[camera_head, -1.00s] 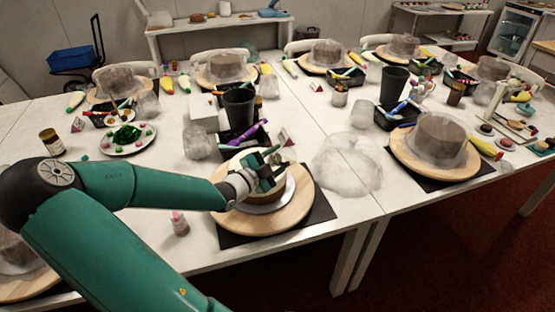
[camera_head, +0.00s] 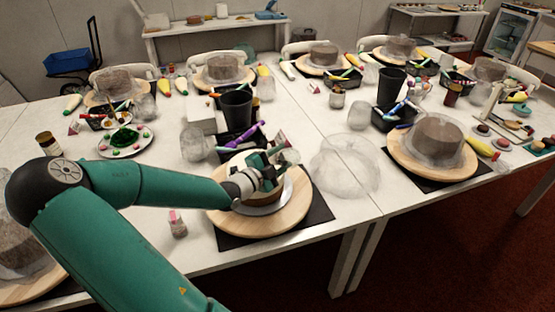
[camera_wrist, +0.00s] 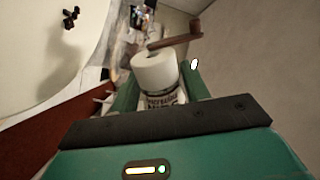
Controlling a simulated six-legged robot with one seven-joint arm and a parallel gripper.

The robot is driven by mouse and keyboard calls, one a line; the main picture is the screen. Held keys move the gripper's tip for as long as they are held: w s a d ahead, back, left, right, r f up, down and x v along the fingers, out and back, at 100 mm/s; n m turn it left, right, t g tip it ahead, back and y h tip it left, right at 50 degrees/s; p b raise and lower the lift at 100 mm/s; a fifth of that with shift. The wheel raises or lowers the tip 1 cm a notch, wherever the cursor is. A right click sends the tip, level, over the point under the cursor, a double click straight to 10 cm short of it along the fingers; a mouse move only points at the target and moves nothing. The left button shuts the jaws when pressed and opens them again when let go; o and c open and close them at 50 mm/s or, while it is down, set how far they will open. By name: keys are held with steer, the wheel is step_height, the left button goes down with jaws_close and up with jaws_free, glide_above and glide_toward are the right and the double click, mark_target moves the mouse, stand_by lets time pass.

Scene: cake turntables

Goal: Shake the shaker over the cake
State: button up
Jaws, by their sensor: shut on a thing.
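My gripper (camera_head: 271,167) is above the near cake in the head view, its jaws shut on a shaker. In the wrist view the shaker (camera_wrist: 155,75) has a round white cap and a jar with dark lettering, and sits between my green fingers (camera_wrist: 161,86). In the head view my gripper mostly hides the shaker. The cake (camera_head: 267,198) is brown and stands on a white board on a round wooden turntable (camera_head: 292,218). My gripper and wrist cover much of its top.
A clear dome cover (camera_head: 345,168) stands right of the turntable. A dark cup (camera_head: 237,108) and a black tray of tools stand behind. A small pink-topped bottle (camera_head: 177,224) stands at the left, below my arm. Another cake (camera_head: 437,137) is at the right.

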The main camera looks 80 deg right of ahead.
steer(key=shift+d, duration=0.1)
steer(key=shift+w+d, duration=0.3)
steer(key=shift+d, duration=0.45)
steer(key=shift+r+n, duration=0.15)
steer(key=shift+n, duration=0.45)
